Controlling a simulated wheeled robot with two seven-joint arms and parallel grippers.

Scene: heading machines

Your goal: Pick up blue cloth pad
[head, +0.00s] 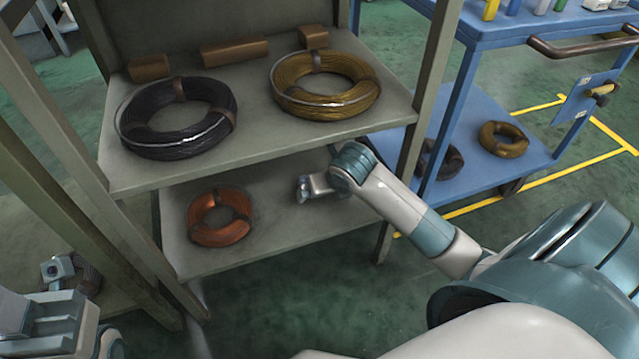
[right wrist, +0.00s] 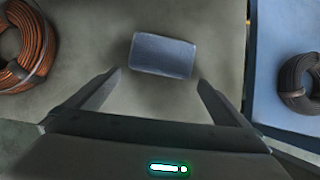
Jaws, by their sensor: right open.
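The blue cloth pad (right wrist: 162,55) lies on a grey shelf in the right wrist view, slightly tilted in the picture. My right gripper (right wrist: 160,80) is open and empty, its two fingers reaching to either side of the pad's near edge. The pad is in front of the fingertips and looks free of them. In the head view my right gripper (head: 304,189) is over the lower shelf, below the upper one; the pad cannot be made out there. My left arm shows at the lower left (head: 57,268); its jaw state is unclear.
An orange wire coil (head: 220,219) lies left on the lower shelf (head: 262,238). The upper shelf (head: 250,145) holds a black coil (head: 178,117) and a brass coil (head: 326,85) close above my right arm. A shelf post and a blue cart (head: 500,165) stand to the right.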

